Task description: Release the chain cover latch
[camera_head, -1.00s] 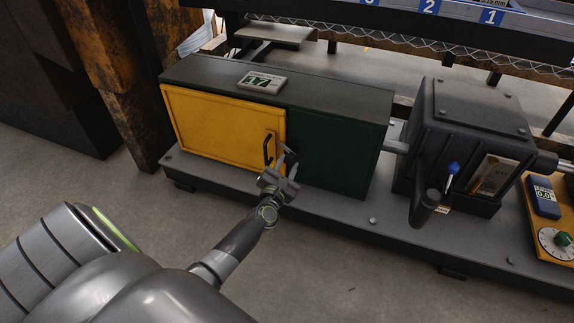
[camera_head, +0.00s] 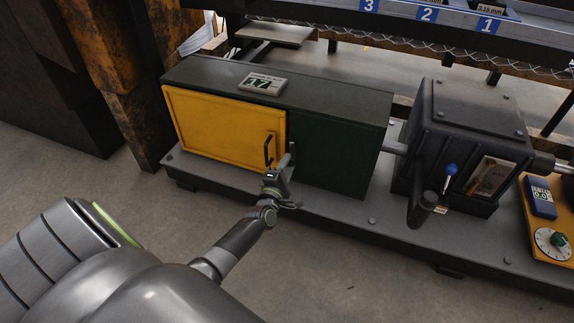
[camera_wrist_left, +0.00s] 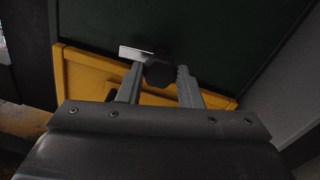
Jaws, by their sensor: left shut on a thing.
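The yellow chain cover door (camera_head: 215,125) stands closed on the left half of a dark green box. A black handle (camera_head: 268,150) is upright near its right edge. My left gripper (camera_head: 284,166) is at the door's right edge, just right of the handle. In the left wrist view my left gripper's fingers (camera_wrist_left: 158,82) are shut on a dark faceted latch knob (camera_wrist_left: 158,70). A pale metal plate (camera_wrist_left: 132,52) shows beside the knob, at the seam between yellow door and green panel. The gripper hides the latch in the head view. My right gripper is out of view.
The green panel (camera_head: 335,155) continues right to a shaft and a dark gearbox (camera_head: 465,135) with a blue-tipped lever (camera_head: 450,170). A yellow control panel (camera_head: 550,215) sits at far right. The grey base (camera_head: 330,210) and floor in front are clear.

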